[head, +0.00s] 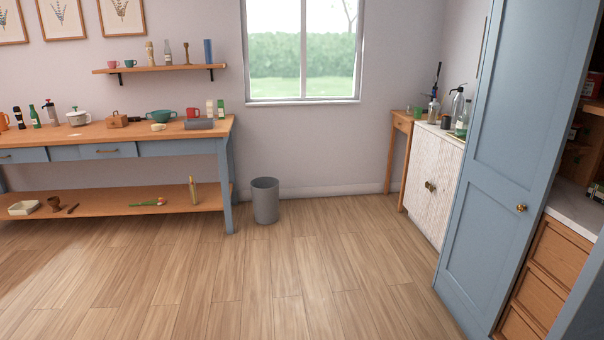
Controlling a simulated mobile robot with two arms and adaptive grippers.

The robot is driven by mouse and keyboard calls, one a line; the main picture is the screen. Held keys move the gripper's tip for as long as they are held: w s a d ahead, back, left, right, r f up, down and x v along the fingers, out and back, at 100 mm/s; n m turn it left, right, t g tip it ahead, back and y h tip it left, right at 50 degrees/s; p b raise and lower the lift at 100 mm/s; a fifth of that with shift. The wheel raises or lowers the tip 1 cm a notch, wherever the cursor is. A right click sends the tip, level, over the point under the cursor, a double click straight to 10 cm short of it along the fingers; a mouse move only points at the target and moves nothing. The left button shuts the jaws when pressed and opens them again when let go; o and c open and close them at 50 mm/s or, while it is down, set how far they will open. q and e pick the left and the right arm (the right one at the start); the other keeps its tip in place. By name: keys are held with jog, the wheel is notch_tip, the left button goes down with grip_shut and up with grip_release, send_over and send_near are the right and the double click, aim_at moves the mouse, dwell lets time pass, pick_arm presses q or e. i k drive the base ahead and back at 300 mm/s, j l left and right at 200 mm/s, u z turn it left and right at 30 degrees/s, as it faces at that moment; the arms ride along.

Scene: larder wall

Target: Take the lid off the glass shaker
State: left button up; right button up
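No glass shaker can be made out for certain at this distance. Small containers that are too small to identify stand on the long workbench (130,131): a pale upright one (210,109) and a green and white one (221,109) at its right end. A clear bottle-like vessel (433,111) stands on the white cabinet (432,175), near a dark-topped bottle (457,102) and a green-labelled bottle (463,124). Neither of my grippers is in view.
A grey bin (265,201) stands on the floor right of the workbench. A wall shelf (160,69) holds cups and bottles. A tall blue door (505,150) stands open at right before wooden drawers (550,265). The middle of the wooden floor (260,285) is clear.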

aim_at(433, 111)
jog(key=i+j, duration=0.1)
jog(key=i, duration=1)
jog(key=i+j, duration=0.1)
jog(key=i, duration=0.95)
jog(key=l+z, duration=0.05)
